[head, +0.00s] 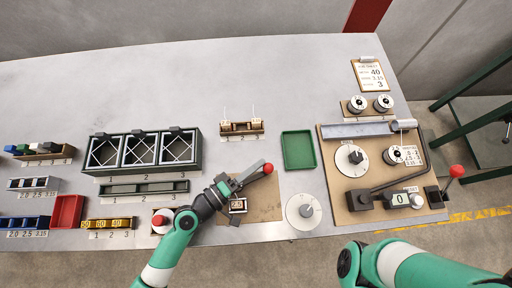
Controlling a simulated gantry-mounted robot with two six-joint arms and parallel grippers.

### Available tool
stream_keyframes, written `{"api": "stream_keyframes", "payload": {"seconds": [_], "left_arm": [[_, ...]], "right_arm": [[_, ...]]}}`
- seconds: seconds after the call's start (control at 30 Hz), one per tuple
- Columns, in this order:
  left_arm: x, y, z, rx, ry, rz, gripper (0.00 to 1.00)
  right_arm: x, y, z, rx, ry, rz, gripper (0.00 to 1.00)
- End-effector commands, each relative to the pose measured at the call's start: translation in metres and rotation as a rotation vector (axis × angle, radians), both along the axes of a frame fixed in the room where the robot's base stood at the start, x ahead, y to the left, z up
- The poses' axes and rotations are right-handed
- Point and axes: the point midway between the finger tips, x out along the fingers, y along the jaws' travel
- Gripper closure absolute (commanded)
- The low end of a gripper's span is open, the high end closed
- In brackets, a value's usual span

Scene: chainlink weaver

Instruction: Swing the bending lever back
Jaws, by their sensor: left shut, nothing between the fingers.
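The bending lever (252,174) is a dark bar with a red ball knob (268,168) at its right end. It sits over a brown board (264,208) at the front middle of the table, beside a small block marked with a number (238,205). My left gripper (231,186) is shut with nothing in it, at the lever's left part, away from the knob. I cannot tell whether it touches the bar. My right arm shows at the bottom right, but its gripper is out of view.
A green tray (298,167) and a round grey plate with a post (303,211) stand right of the board. A machine board (340,190) with a red-knobbed lever (457,171) is at the right. Dark frames (138,152) and a red button (160,220) lie left.

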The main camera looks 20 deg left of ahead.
Motion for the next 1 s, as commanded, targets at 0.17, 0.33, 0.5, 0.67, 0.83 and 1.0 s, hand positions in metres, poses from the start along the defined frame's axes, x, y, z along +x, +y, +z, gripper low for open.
{"api": "stream_keyframes", "payload": {"seconds": [0.17, 0.33, 0.5, 0.67, 0.83, 1.0], "left_arm": [[0.0, 0.0, 0.0, 0.0, 0.0, -0.001, 1.0], [0.0, 0.0, 0.0, 0.0, 0.0, -0.001, 1.0], [0.0, 0.0, 0.009, 0.001, 0.0, -0.001, 1.0], [0.0, 0.0, 0.043, 0.001, -0.003, 0.0, 1.0], [-0.034, -0.007, 0.079, 0.0, 0.001, -0.003, 1.0], [-0.072, -0.015, 0.105, 0.001, 0.006, -0.007, 1.0]], "right_arm": [[0.0, 0.0, 0.0, 0.0, 0.0, 0.0, 0.5], [0.0, 0.0, 0.0, 0.0, 0.0, 0.0, 0.5], [0.0, 0.0, 0.007, 0.0, 0.0, 0.0, 0.5], [0.0, 0.0, 0.032, 0.0, 0.0, 0.0, 0.5], [0.0, 0.0, 0.06, 0.0, 0.0, 0.0, 0.5], [0.0, 0.0, 0.082, 0.0, 0.0, 0.0, 0.5]]}}
